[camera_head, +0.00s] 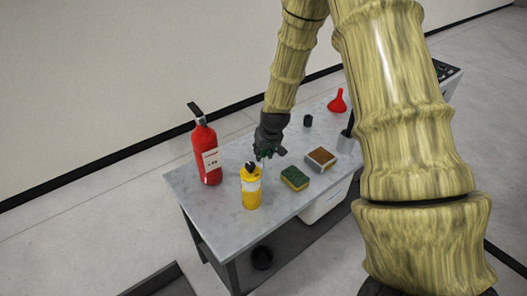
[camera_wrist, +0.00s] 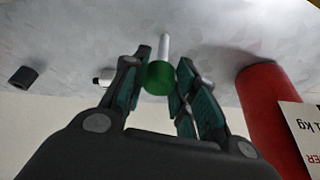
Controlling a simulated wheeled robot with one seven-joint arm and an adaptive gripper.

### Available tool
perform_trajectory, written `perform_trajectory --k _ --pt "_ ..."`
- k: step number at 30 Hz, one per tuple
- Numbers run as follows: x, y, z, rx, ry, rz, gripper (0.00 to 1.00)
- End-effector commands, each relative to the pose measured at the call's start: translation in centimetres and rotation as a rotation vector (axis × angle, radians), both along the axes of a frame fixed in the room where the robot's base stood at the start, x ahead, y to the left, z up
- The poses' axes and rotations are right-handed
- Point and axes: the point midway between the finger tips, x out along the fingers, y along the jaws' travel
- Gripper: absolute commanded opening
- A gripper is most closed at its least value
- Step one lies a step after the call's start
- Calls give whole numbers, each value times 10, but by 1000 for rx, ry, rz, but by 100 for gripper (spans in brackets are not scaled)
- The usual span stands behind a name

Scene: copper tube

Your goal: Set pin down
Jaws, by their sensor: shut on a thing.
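My gripper (camera_head: 268,150) is over the grey table (camera_head: 222,205), between the red fire extinguisher and the green-yellow sponge. In the wrist view its two green-padded fingers (camera_wrist: 160,72) stand on either side of the pin (camera_wrist: 159,78), which has a round green end and a thin white shaft. The gripper is shut on the pin, with the green end toward my wrist and the shaft pointing away toward the tabletop. I cannot tell whether the shaft's tip touches the table. In the head view the pin is mostly hidden by the gripper.
The fire extinguisher (camera_head: 207,153) and a yellow bottle (camera_head: 251,190) stand close to my gripper. The sponge (camera_head: 295,178), a brown-topped grey box (camera_head: 320,159), a black cylinder (camera_head: 308,120) and a red funnel (camera_head: 337,102) are to the right. The table's left front corner is bare.

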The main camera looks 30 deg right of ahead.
Motion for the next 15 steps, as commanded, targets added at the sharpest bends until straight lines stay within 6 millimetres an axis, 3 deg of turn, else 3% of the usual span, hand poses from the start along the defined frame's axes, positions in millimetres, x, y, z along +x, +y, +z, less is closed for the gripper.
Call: perform_trajectory --k 2,3,6,15 --pt "0 0 -3 0 0 0 0" --pt "0 0 -3 0 0 0 30" --pt "0 0 -2 0 0 0 48" --pt "0 0 -2 0 0 0 50"
